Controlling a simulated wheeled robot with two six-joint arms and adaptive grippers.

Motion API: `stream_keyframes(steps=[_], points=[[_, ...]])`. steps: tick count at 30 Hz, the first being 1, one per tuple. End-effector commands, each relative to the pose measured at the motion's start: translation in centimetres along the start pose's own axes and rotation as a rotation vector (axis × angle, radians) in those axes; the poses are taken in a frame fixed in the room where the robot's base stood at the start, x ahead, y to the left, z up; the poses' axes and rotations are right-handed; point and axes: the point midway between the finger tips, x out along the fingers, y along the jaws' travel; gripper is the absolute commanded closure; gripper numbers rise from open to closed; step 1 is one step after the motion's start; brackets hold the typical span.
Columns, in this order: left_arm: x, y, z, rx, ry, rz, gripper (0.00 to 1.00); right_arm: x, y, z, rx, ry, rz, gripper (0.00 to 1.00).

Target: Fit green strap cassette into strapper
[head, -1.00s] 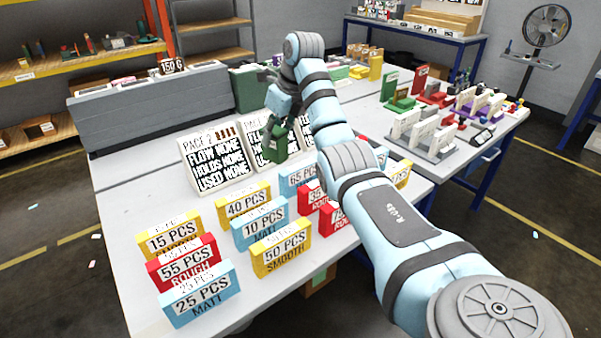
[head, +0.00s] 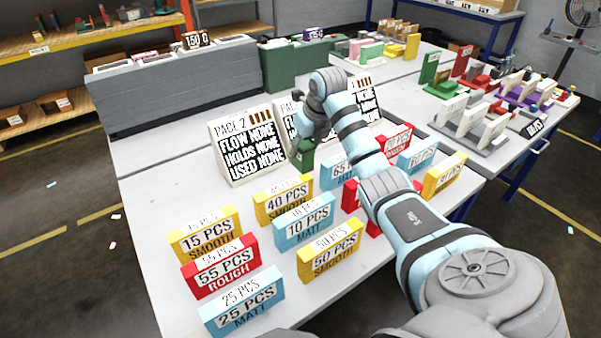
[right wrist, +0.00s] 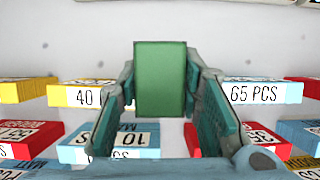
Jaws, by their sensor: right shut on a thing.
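My right gripper (head: 304,140) is shut on a green block (right wrist: 160,80), which looks like the green strap cassette. In the right wrist view the block stands between the two fingers, and its plain green face shows. In the head view the block (head: 303,157) is partly covered by the gripper, in front of the white display signs. I cannot tell from the frames whether it touches the table. No part is clearly marked as the strapper; a long grey machine (head: 175,85) and a dark green housing (head: 290,66) stand behind the signs. My left gripper is not in view.
Yellow, red and blue count boxes, such as the 40 PCS box (head: 283,202) and the 10 PCS box (head: 304,222), stand in rows near the table's front. A PACE 2 sign (head: 246,147) stands behind them. Bare table (head: 160,195) lies at the left.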

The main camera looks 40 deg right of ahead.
Motion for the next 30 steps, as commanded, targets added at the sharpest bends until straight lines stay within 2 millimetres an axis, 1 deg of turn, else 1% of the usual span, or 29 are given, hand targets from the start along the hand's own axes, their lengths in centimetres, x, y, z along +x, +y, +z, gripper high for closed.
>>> stream_keyframes(steps=[1, 2, 3, 5, 8, 12, 14, 21, 30], points=[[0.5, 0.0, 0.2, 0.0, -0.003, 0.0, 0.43, 1.8, 0.1, -0.7, -0.001, 0.005, 0.002, 0.98], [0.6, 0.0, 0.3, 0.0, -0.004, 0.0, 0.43, 2.6, 0.2, -0.9, -0.002, 0.006, 0.003, 1.0], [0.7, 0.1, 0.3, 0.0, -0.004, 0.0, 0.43, 3.5, 0.3, -1.3, -0.002, 0.008, 0.004, 1.0], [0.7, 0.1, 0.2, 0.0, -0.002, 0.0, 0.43, 4.4, 0.3, -1.6, -0.003, 0.008, 0.004, 1.0], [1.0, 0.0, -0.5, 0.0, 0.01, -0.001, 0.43, 5.8, 0.4, -2.0, -0.003, 0.008, 0.003, 1.0], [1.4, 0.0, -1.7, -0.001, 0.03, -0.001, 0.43, 8.3, 0.4, -3.0, -0.005, 0.007, 0.004, 1.0], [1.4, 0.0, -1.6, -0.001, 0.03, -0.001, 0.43, 8.7, 0.4, -3.2, -0.006, 0.004, 0.003, 1.0], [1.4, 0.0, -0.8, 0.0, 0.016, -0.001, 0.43, 8.7, 0.4, -3.1, -0.006, 0.002, 0.003, 1.0], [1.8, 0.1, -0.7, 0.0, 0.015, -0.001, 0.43, 9.5, 0.4, -3.4, -0.006, 0.002, 0.003, 1.0]])
